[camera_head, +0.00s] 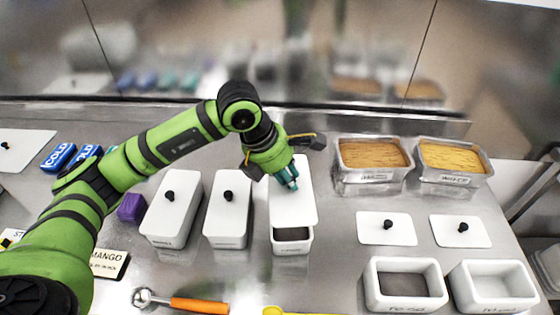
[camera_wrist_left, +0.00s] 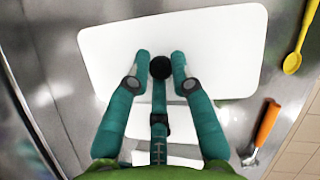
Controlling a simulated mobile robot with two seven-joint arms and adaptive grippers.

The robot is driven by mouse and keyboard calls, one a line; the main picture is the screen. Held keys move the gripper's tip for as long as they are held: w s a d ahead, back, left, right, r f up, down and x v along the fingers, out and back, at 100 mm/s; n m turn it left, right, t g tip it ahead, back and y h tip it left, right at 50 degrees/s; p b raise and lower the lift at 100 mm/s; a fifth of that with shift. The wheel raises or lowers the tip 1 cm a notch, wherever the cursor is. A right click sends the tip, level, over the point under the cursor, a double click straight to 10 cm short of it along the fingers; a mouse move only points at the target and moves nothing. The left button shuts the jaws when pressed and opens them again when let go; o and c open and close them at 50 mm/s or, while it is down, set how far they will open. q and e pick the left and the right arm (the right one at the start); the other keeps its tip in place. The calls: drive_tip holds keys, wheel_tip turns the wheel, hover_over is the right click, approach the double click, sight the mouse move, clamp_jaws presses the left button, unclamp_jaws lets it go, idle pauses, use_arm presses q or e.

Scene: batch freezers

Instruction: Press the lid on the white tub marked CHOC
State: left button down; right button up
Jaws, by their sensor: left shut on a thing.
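My left gripper (camera_head: 289,182) is shut on the black knob of a white lid (camera_head: 293,208); the wrist view shows the knob between its teal fingers (camera_wrist_left: 160,70). The lid (camera_wrist_left: 225,55) looks level. It is over the back and middle of a white tub (camera_head: 292,247), set back from the tub's front end. The tub's dark brown contents (camera_head: 291,234) show at that open front end. Whether the lid touches the rim I cannot tell. The tub's front marking is too small to read. My right gripper is not in view.
Two lidded white tubs (camera_head: 172,207) (camera_head: 228,207) stand close on the left. Two loose lids (camera_head: 400,230) (camera_head: 475,236), two open white tubs (camera_head: 373,275) (camera_head: 456,278) and two metal pans (camera_head: 341,172) (camera_head: 424,172) are right. An orange-handled scoop (camera_head: 200,306) and yellow spoon (camera_head: 275,311) lie in front.

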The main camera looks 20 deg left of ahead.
sight(286, 187)
use_arm(q)
drive_tip(key=shift+a+f+b, duration=0.1)
drive_tip(key=shift+f+b, duration=0.2)
drive_tip(key=shift+f, duration=0.4)
drive_tip(key=shift+f+b, duration=0.35)
drive_tip(key=shift+f, duration=0.35)
drive_tip(key=shift+f+b, duration=0.4)
drive_tip(key=shift+f, duration=0.45)
wheel_tip(286, 187, down, 2)
drive_tip(key=shift+b, duration=1.1)
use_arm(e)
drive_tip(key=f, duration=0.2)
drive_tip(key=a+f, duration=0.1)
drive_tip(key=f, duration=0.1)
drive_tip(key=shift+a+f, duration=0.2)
use_arm(q)
drive_tip(key=shift+b, duration=0.55)
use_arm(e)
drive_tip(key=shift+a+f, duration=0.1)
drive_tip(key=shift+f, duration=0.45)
use_arm(q)
drive_tip(key=shift+f+b, duration=0.2)
drive_tip(key=shift+b, duration=0.55)
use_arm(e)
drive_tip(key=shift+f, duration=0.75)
use_arm(q)
drive_tip(key=c, duration=1)
unclamp_jaws()
